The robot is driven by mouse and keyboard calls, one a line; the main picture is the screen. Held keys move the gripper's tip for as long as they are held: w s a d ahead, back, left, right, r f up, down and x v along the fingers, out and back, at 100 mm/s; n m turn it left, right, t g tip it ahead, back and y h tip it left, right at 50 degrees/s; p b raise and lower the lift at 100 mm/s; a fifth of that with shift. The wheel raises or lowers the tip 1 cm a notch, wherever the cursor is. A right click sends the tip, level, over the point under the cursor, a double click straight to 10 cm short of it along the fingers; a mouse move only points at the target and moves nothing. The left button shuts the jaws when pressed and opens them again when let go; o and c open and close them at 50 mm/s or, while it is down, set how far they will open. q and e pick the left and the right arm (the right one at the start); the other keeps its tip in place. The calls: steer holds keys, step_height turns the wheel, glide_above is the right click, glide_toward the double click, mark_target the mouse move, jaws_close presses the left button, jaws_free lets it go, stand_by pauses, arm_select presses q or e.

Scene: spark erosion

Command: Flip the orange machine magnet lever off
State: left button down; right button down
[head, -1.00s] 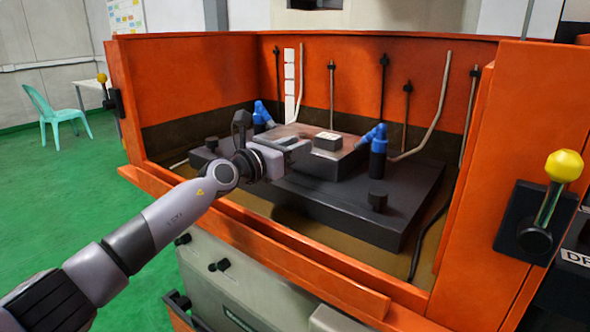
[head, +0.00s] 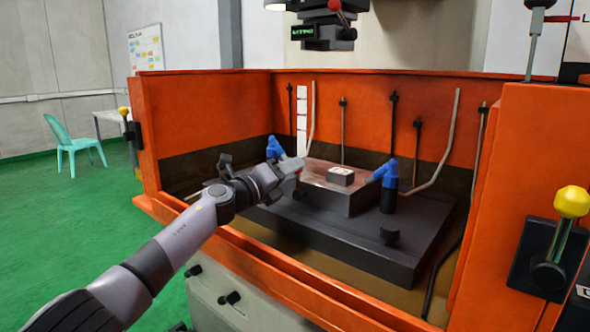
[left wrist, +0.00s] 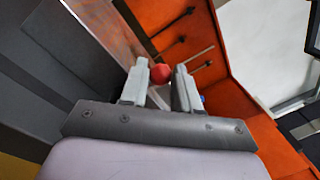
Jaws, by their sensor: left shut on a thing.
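The orange machine (head: 300,260) has an open tank with a dark bed (head: 340,240) inside. A grey magnet block (head: 345,201) sits on the bed. My left gripper (head: 291,168) is at the left end of this block. In the left wrist view, the red knob (left wrist: 161,72) of the magnet lever shows between the tips of my left gripper (left wrist: 165,80), which is shut on it. The lever's shaft is mostly hidden by the fingers. My right gripper is not in view.
Blue nozzles (head: 389,188) stand by the block, and a small dark workpiece (head: 340,176) lies on it. The orange front wall runs under my left arm. A yellow-knobbed lever (head: 571,202) is at the right. A machine head (head: 325,33) hangs above.

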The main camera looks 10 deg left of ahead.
arm_select(q)
steer(key=shift+w+a+f+n, duration=0.2)
steer(key=shift+f+n, duration=0.35)
steer(key=shift+n, duration=0.45)
steer(key=n, duration=0.2)
steer(key=w+a+f+n, duration=0.1)
steer(key=n, duration=0.1)
steer(key=shift+a+y+p, duration=0.2)
steer(key=shift+y+p, duration=0.1)
steer(key=shift+w+a+f+n+t+y, duration=0.2)
steer(key=shift+a+f+n, duration=0.1)
steer(key=shift+n, duration=0.55)
steer(key=shift+w+a+f+n+t+y, duration=0.15)
steer(key=shift+f+n+t, duration=0.1)
steer(key=shift+n, duration=0.6)
steer(key=c, duration=0.8)
jaws_free()
steer(key=shift+a+r, duration=0.1)
steer(key=shift+r, duration=0.1)
steer(key=shift+a, duration=0.1)
